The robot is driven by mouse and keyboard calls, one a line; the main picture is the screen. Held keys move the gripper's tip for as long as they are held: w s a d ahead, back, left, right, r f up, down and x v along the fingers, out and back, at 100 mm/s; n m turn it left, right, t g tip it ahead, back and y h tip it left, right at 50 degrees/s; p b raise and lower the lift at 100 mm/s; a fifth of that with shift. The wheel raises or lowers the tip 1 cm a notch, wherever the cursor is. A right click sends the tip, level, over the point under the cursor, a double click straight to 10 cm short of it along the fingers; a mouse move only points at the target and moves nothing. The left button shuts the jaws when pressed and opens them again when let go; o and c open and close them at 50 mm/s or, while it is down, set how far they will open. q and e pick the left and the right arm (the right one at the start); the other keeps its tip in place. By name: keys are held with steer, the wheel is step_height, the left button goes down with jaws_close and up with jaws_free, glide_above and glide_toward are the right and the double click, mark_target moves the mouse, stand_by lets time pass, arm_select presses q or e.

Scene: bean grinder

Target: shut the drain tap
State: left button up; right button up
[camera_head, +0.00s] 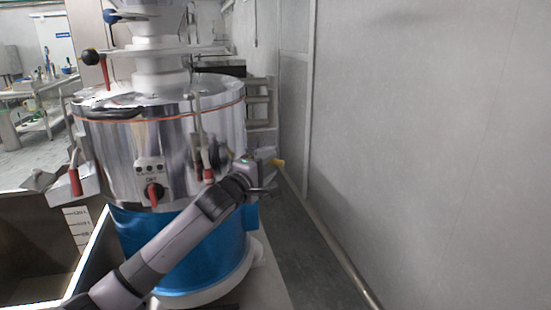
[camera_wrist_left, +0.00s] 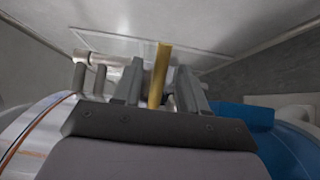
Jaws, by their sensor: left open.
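The yellow handle (camera_head: 279,163), which looks like the drain tap's lever, sticks out past my left gripper on the grinder's right side. In the left wrist view the yellow handle (camera_wrist_left: 159,75) runs lengthwise between the two fingers. My left gripper (camera_head: 268,172) is open around it; in the left wrist view the gripper (camera_wrist_left: 160,85) shows a gap beside the handle. The tap's body and outlet are hidden behind my gripper and the grinder in the head view. My right gripper is not in view.
The steel grinder drum (camera_head: 120,150) stands on a blue base (camera_head: 185,255), with a red switch (camera_head: 153,194) in front. A grey wall (camera_head: 430,150) rises to the right, with a narrow floor strip between. A steel bin (camera_head: 40,240) is at the lower left.

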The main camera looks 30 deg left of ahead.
mark_target(270, 163)
arm_select(q)
steer(key=shift+w+a+p, duration=0.15)
steer(key=shift+w+p, duration=0.15)
steer(key=shift+w, duration=1.8)
jaws_close()
